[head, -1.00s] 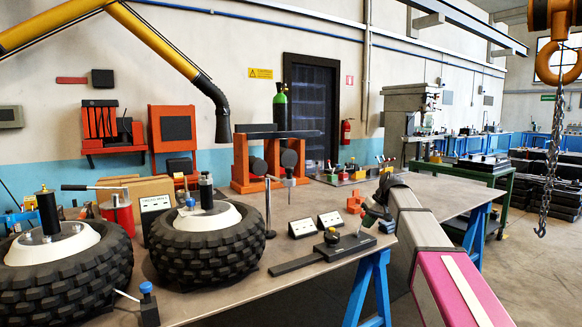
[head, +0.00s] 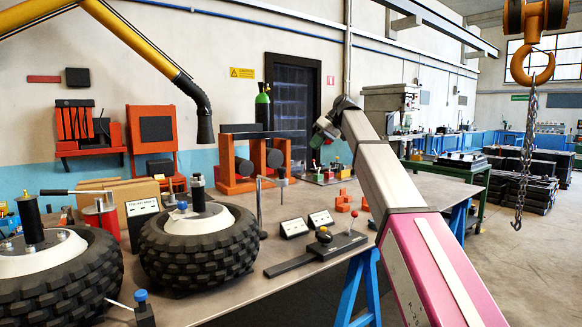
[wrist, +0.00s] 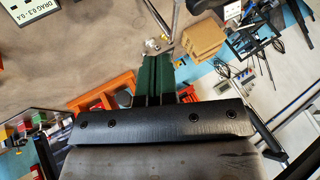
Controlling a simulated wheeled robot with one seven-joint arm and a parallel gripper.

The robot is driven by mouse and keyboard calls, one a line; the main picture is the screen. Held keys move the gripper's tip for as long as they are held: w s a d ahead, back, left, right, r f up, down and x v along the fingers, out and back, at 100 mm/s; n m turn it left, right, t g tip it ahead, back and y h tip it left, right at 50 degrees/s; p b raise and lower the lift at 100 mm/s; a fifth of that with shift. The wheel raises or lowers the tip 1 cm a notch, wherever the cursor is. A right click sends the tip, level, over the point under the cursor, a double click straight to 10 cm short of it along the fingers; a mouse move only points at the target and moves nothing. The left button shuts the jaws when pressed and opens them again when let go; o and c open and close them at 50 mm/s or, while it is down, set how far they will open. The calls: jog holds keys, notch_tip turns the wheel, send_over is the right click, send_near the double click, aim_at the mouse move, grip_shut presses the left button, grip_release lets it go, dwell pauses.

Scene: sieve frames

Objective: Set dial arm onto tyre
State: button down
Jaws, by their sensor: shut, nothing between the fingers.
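A flat black bar with a round black dial or knob (head: 324,235) and an upright red-tipped lever lies on the table's front right; I take it for the dial arm. Two knobbly black tyres with white hubs sit at the left: the nearer one (head: 70,290) is cut by the frame's edge, the other (head: 200,262) stands closer to the bar. Each has a dark post at its hub. My gripper (head: 317,140) is raised above and behind the bar, apart from it. In the wrist view its green fingers (wrist: 154,62) are together and hold nothing.
A thin metal stand (head: 260,205) rises beside the right tyre. Two small white label signs (head: 294,227) and orange-red blocks (head: 344,201) lie near the bar. An orange press frame (head: 235,165) stands behind. A crane hook (head: 532,65) hangs at the right.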

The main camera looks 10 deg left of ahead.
jog(key=shift+f, duration=0.1)
jog(key=s+a+f, duration=0.4)
jog(key=a+f, duration=0.4)
jog(key=shift+a, duration=0.2)
dwell(0.3)
jog(key=shift+s, duration=0.15)
